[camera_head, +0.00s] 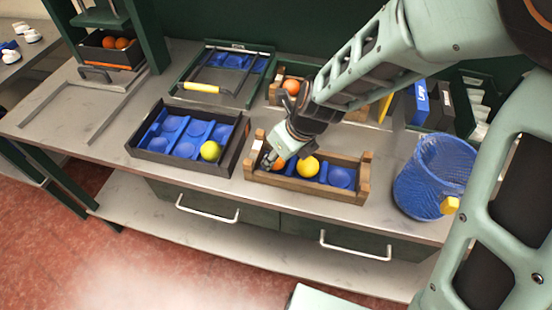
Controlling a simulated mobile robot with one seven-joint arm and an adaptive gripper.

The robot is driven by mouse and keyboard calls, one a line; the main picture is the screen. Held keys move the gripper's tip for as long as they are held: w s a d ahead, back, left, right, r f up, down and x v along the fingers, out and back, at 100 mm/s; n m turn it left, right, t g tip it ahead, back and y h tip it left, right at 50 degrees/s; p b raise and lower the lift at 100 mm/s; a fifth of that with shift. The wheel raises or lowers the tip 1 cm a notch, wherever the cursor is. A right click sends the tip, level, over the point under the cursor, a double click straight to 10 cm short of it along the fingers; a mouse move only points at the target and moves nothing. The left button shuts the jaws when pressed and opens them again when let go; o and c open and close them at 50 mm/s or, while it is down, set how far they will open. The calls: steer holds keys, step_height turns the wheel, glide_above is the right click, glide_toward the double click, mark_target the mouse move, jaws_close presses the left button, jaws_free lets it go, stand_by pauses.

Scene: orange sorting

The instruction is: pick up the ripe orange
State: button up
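A wooden crate (365,179) with a blue cupped insert stands at the front middle of the bench. A yellow-orange fruit (307,167) sits in its middle part. A deeper orange fruit (279,163), probably the ripe orange, shows only in part at the crate's left end, beside my gripper. My gripper (268,162) points down into that left end, at or very close to this orange. Its fingers are small and partly hidden, so I cannot tell whether they are open or shut, or touching the fruit.
Another wooden crate (272,92) behind holds an orange (291,87). A blue mesh bin (425,180) stands right. A dark box (93,55) holds oranges at the back left.

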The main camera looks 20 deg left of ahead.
steer(key=shift+r, duration=0.15)
steer(key=shift+r+p, duration=0.85)
steer(key=shift+p, duration=0.1)
steer(key=s+a+r+p, duration=0.6)
steer(key=s+r+p, duration=0.2)
steer(key=s+r, duration=0.3)
steer(key=shift+s+a, duration=0.35)
steer(key=shift+s, duration=0.1)
